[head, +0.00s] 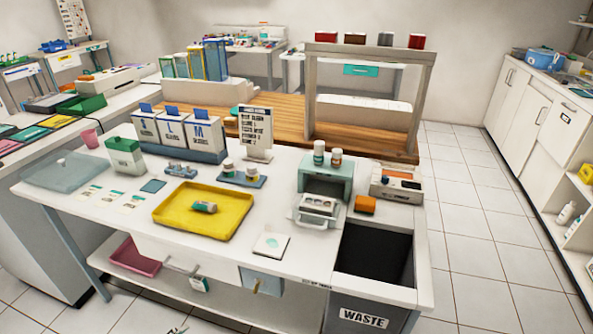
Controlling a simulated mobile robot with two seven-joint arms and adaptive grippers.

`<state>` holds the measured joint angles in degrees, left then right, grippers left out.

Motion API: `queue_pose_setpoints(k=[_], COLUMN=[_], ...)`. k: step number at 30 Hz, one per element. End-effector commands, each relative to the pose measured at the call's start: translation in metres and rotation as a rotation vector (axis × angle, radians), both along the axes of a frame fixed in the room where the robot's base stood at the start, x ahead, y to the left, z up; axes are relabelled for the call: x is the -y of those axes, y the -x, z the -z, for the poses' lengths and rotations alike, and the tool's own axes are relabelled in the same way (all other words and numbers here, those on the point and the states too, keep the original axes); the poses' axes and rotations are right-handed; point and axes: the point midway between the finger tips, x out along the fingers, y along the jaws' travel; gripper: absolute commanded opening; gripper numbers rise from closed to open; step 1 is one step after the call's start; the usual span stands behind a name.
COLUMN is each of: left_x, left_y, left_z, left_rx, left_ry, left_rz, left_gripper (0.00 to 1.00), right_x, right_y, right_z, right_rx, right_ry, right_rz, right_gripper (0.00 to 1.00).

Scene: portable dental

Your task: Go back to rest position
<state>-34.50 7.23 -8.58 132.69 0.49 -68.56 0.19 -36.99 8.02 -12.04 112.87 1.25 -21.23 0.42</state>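Neither of my grippers shows clearly in the head view. A small dark shape at the bottom edge, left of centre, is too cut off to identify. The white work table (120,214) in front of me holds a yellow tray (170,217) with a small green-and-white item (204,207) lying in it. A pale green device (325,181) with an open white front drawer (316,208) stands at the right of the table, with two small bottles (319,152) on top. No arm is seen over the table.
A waste bin (364,318) with a dark opening stands at the table's right end. Glove boxes (172,133), a sign (256,131) and a wooden-topped bench (285,120) are behind. White cabinets (527,112) line the right wall. Tiled floor (470,215) is clear between.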

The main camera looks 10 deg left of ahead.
Motion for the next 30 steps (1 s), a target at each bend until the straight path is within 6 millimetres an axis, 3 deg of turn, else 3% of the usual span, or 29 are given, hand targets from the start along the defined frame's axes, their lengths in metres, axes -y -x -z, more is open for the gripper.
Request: queue_pose_setpoints(k=[9,13,18,30], left_x=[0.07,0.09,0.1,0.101], left_y=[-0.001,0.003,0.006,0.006], left_z=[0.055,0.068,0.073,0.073], left_rx=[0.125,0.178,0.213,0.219], left_ry=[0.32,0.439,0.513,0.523], left_rz=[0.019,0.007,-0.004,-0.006], left_gripper=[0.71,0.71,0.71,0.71], right_x=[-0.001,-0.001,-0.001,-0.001], right_y=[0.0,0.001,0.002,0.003], right_z=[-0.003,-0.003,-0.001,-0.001], right_rx=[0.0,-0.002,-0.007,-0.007], right_ry=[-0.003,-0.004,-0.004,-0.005], right_rz=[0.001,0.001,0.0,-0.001], right_gripper=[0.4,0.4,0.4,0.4])
